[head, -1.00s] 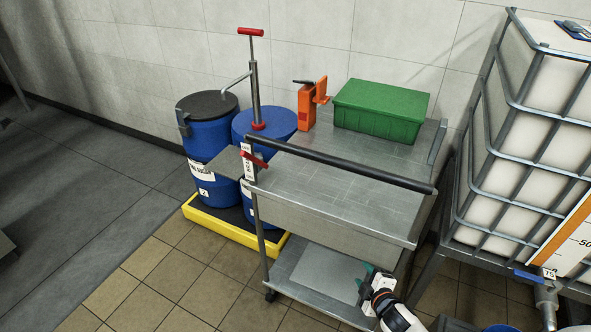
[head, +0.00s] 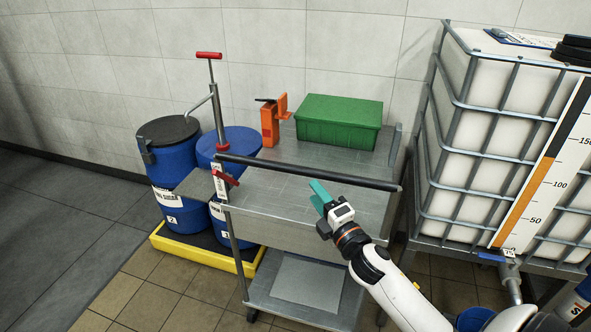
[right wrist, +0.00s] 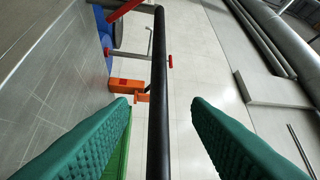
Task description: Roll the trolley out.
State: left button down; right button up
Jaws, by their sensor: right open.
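The trolley (head: 262,204) is a grey metal cart with two shelves, standing against the wall in the head view. Its black push handle (head: 300,173) runs along its near top edge. A green crate (head: 338,122) and an orange device (head: 270,124) stand on its top shelf. My right gripper (head: 319,193) is open just below and in front of the handle. In the right wrist view the handle (right wrist: 158,100) runs between the two teal fingers (right wrist: 162,100), apart from both. My left gripper is in neither view.
Blue drums (head: 182,172) stand in a yellow spill tray (head: 205,254) left of the trolley, one with a red-handled pump (head: 215,100). A caged white tank (head: 490,140) stands close on the right. Tiled floor (head: 125,296) is clear at front left.

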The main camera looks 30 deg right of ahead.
aim_at(301, 175)
jog(key=w, duration=0.3)
jog(key=w+r, duration=0.1)
jog(key=w, duration=0.3)
jog(key=w+p, duration=0.1)
jog(key=w, duration=0.2)
jog(key=shift+w+d+r, duration=0.15)
jog(key=shift+d, duration=0.25)
grip_shut()
